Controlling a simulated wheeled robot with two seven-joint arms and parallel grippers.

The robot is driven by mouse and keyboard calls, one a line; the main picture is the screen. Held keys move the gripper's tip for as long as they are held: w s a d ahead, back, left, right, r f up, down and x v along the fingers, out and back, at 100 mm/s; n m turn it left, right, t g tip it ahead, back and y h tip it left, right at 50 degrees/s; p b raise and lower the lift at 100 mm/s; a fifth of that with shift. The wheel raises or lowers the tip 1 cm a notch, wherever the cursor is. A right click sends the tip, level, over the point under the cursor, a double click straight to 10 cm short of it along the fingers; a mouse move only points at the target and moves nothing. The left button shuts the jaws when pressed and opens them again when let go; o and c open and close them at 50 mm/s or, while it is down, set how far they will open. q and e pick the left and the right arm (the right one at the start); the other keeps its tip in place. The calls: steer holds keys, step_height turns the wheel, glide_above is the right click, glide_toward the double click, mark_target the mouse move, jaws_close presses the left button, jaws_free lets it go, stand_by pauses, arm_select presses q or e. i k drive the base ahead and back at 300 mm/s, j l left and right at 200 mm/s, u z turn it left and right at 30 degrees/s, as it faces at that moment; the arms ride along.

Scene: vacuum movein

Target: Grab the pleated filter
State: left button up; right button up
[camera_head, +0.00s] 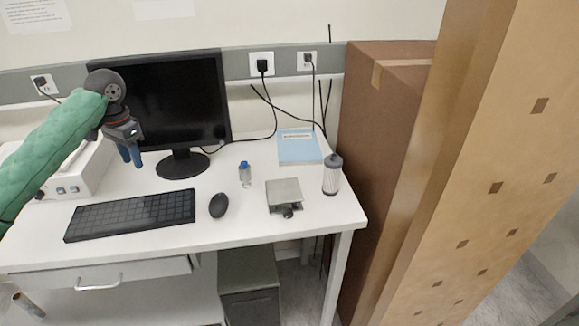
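The pleated filter (331,176) is a small upright cylinder with a dark cap and a pale body. It stands on the white desk near its right edge. My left gripper (134,157) hangs at the end of the green-sleeved arm, in front of the monitor and well to the left of the filter. Its blue fingers point down and look close together; I cannot tell whether they are open or shut. It is apart from the filter. My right gripper is not in view.
A small metal device (284,192) stands just left of the filter, and a blue book (299,148) lies behind it. A blue-capped vial (244,173), mouse (218,205), keyboard (131,214) and monitor (205,95) are further left. Tall cardboard boxes (385,130) stand right of the desk.

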mark_target(333, 163)
steer(key=j+z, duration=0.2)
steer(key=z, duration=0.25)
steer(key=j+z, duration=0.2)
steer(key=z, duration=0.25)
steer(key=k+j+z, duration=0.15)
steer(key=j, duration=0.15)
steer(key=k+j+z, duration=0.2)
steer(key=j+z, duration=0.1)
steer(key=z, duration=0.2)
steer(key=j+z, duration=0.15)
steer(key=z, duration=0.15)
steer(key=i, duration=0.05)
